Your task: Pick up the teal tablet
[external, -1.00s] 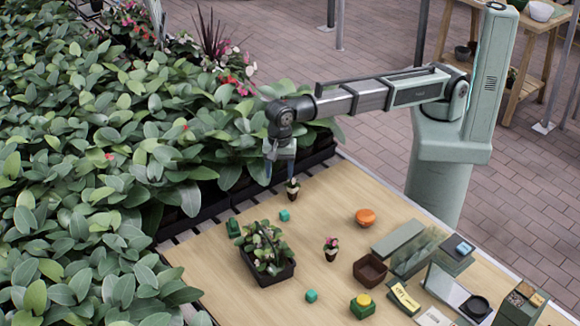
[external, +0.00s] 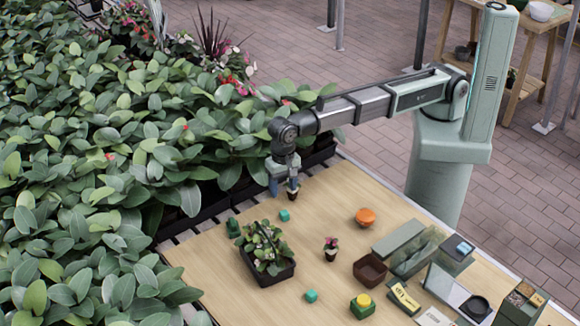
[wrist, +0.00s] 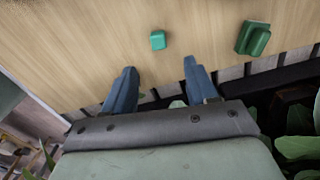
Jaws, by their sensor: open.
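In the wrist view the gripper (wrist: 160,78) shows nothing held between the fingers.
Teal cubes (external: 285,215) (external: 311,296), a planter basket (external: 266,272), an orange round object (external: 365,217), a brown box (external: 370,271) and a grey-green case (external: 398,236) share the table. The table's middle has clear patches.

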